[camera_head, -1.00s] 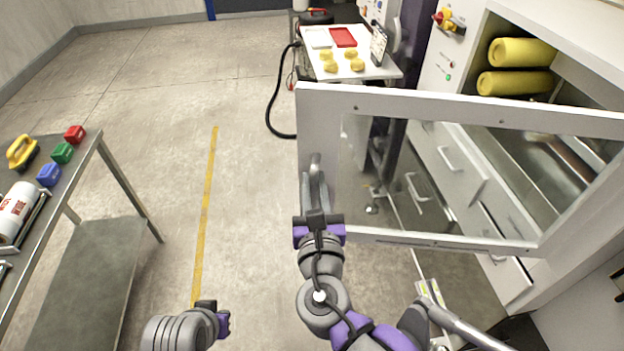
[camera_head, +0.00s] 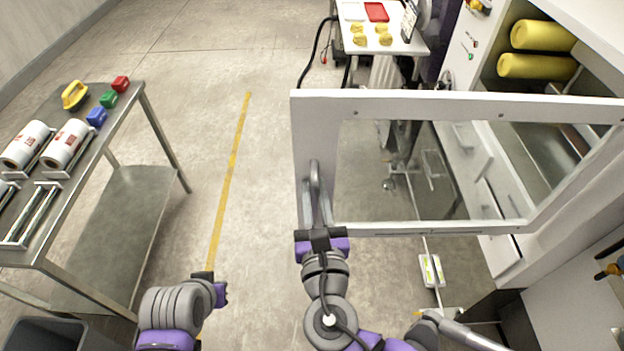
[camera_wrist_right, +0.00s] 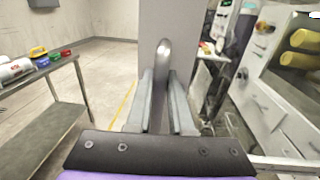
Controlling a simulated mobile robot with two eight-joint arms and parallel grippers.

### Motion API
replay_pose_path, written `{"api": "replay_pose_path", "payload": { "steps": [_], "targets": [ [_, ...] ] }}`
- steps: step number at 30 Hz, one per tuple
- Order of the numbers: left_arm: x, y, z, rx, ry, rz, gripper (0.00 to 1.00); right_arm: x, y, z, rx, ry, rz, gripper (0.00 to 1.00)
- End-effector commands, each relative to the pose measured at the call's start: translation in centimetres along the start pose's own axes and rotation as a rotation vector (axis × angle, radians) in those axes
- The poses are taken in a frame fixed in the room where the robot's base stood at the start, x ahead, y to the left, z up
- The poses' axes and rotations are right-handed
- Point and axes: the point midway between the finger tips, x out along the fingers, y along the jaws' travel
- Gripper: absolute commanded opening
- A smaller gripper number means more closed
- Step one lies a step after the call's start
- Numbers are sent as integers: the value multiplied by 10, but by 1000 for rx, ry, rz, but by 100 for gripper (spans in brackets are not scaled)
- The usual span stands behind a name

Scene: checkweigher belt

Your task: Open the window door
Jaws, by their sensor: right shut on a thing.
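The window door (camera_head: 312,120) is a white frame with a clear pane. It stands swung out from the white cabinet at the right in the head view. Its grey bar handle (camera_head: 315,178) is on the left end of the frame, and it also shows in the right wrist view (camera_wrist_right: 163,58). My right gripper (camera_head: 316,208) is shut on the handle, its two fingers on either side of the bar. My left gripper (camera_head: 215,288) is low in the head view, away from the door. Its fingers are too unclear to judge.
A steel cart (camera_head: 136,185) with white rolls (camera_head: 66,142) and coloured blocks stands at the left. The cabinet (camera_head: 575,205) has yellow rolls (camera_head: 538,66) on its shelf. A small table (camera_head: 400,42) with yellow pieces is at the back. Floor between cart and door is clear.

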Motion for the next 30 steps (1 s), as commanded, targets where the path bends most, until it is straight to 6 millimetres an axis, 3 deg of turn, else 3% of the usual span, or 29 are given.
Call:
{"api": "replay_pose_path", "payload": {
  "steps": [22, 23, 24, 27, 30],
  "targets": [
    [-3, 0, -4, 0, 4, 0, 0, -11, -2, 1, -1, -2, -20, 0],
    [-3, 0, -4, 0, 4, 0, 0, -11, -2, 1, -1, -2, -20, 25],
    [-3, 0, -4, 0, 4, 0, 0, -11, -2, 1, -1, -2, -20, 32],
    [-3, 0, -4, 0, 4, 0, 0, -11, -2, 1, -1, -1, -20, 50],
    [-3, 0, -4, 0, 4, 0, 0, -11, -2, 0, 0, -1, -19, 50]
  ]
}}
